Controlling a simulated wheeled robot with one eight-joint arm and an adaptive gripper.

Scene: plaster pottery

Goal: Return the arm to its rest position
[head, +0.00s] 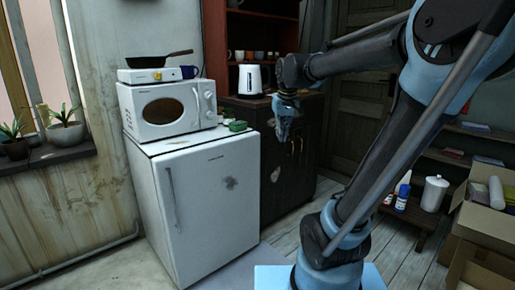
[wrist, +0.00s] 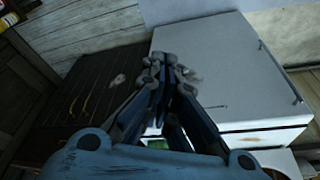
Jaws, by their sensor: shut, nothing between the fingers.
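My gripper (head: 284,132) hangs from my bent arm in the head view, in front of the dark cabinet and to the right of the white fridge. In the wrist view my gripper (wrist: 170,62) shows with its fingers together and nothing between them. The fridge (wrist: 215,62) fills the right of that view, and the dark cabinet (wrist: 92,88) is at the left. My arm is raised and reaches from the right side of the head view toward the cabinet. The gripper appears apart from both pieces of furniture.
The fridge (head: 212,195) carries a white microwave (head: 203,118) with a hotplate (head: 158,74) and pan (head: 160,59) on it. A kettle (head: 249,80) stands on the dark cabinet (head: 288,165). A cardboard box (head: 484,226) is at right.

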